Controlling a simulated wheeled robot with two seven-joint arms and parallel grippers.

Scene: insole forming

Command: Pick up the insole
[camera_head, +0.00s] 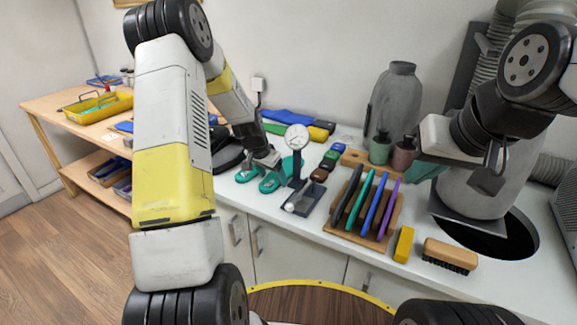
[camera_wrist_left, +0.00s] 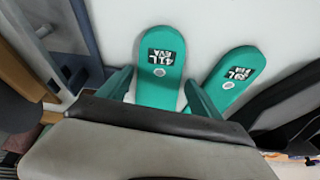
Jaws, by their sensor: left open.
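Two teal insoles lie side by side on the white counter. The left wrist view shows one insole (camera_wrist_left: 160,58) with a label reading 41L EVA, and the other insole (camera_wrist_left: 236,78) angled to its right. In the head view they are the left insole (camera_head: 246,173) and the right insole (camera_head: 272,182). My left gripper (camera_head: 268,162) is over the insoles, open. In the left wrist view its fingers (camera_wrist_left: 158,88) appear on either side of the 41L insole; contact cannot be told. My right gripper (camera_head: 425,158) is by the pink bottle; its fingers are unclear.
A dial gauge (camera_head: 298,140) on a stand is just right of the insoles. A wooden rack (camera_head: 340,222) of coloured sheets, a yellow block (camera_head: 403,244) and a brush (camera_head: 450,255) stand farther right. A grey bottle (camera_head: 395,98) stands behind. A round opening (camera_head: 500,240) is at the right.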

